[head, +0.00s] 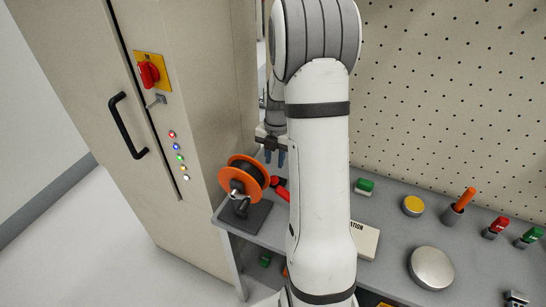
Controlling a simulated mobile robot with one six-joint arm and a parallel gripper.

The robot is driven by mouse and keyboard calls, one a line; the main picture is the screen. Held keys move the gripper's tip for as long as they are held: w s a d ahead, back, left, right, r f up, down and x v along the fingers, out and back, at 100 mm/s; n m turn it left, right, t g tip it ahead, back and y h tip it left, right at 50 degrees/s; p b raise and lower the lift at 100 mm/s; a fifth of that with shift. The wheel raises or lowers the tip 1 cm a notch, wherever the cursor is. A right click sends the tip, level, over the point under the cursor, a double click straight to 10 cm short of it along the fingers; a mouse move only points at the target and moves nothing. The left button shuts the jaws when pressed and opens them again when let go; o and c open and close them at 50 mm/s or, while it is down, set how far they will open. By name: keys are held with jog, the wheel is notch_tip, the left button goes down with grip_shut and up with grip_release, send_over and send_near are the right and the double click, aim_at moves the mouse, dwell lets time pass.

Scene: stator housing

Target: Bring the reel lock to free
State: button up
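An orange reel (233,175) with a dark winding stands on a dark base plate (247,219) at the left end of the bench. A grey clamp-like part sits at its front. A red handle-like piece (280,188) shows just right of the reel, partly hidden by my arm. I cannot tell whether it is the reel lock, or how the lock is set. My gripper (275,157) is above and behind the reel, fingers pointing down.
A beige cabinet (205,110) with a red rotary switch (149,74) stands close at left. The grey bench (390,262) carries a green button (364,186), a yellow button (412,206), an orange-handled lever (459,204) and a silver dome (431,268). A pegboard (450,90) rises behind.

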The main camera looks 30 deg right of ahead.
aim_at(274, 178)
jog(key=shift+s+a+f+b, duration=0.15)
jog(key=shift+f+b, duration=0.8)
jog(key=shift+f, duration=1)
jog(key=shift+s+a+f+b, duration=0.15)
jog(key=shift+f+b, duration=0.8)
jog(key=shift+f, duration=1)
jog(key=shift+f+b, duration=0.25)
jog(key=shift+b, duration=0.1)
jog(key=shift+c, duration=0.5)
jog(key=shift+c, duration=1.1)
jog(key=shift+w+d+r+b, duration=0.15)
jog(key=shift+w+d+r, duration=0.25)
jog(key=shift+w+d, duration=0.3)
jog(key=shift+w+d+r+b, duration=0.15)
jog(key=shift+w+d+r, duration=0.3)
jog(key=shift+d, duration=0.3)
jog(key=shift+w+d, duration=0.35)
jog(key=shift+d, duration=0.05)
jog(key=o, duration=0.7)
jog(key=shift+c, duration=0.2)
notch_tip(274, 178, up, 6)
jog(key=p, duration=0.3)
jog(key=shift+d, duration=0.15)
